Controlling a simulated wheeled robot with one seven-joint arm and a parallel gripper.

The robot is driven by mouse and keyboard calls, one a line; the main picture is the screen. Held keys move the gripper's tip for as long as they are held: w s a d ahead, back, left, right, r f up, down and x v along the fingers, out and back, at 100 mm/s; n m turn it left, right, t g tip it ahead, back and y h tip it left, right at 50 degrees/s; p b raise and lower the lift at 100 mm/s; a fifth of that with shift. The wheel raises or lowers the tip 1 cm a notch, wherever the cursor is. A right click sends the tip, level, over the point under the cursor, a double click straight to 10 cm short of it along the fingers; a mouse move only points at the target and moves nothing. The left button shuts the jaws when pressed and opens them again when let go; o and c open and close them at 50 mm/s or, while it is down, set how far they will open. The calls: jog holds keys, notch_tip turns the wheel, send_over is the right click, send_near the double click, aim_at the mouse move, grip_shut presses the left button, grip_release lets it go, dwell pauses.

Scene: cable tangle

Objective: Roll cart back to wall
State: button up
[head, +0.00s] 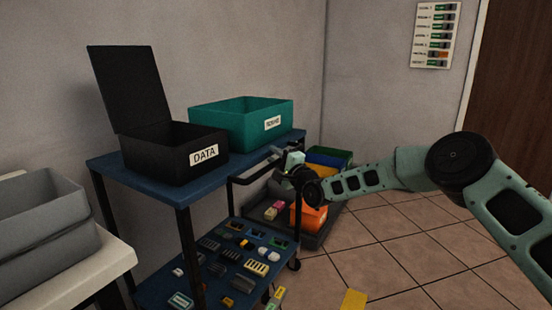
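The cart has a blue top shelf (107,166), black legs and a blue lower shelf, and stands close to the grey wall. A dark handle bar (247,178) sticks out from its right side. My arm reaches in from the right, and my gripper (290,163) is at the far end of the handle. The fingers are small and partly hidden by the wrist, so I cannot tell whether they touch or close around the bar.
On the cart are an open black DATA box (165,165) and a teal box (228,122). Several small parts lie on its lower shelf. Colored bins (315,212) stand behind my gripper. A grey bin (45,230) is at left. Tiled floor (400,245) is mostly clear at right.

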jog(key=shift+s+a+f, duration=0.15)
jog(key=shift+f, duration=0.1)
jog(key=p+v, duration=0.2)
jog(key=v, duration=1.5)
jog(key=shift+d+r, duration=0.3)
jog(key=shift+r, duration=0.05)
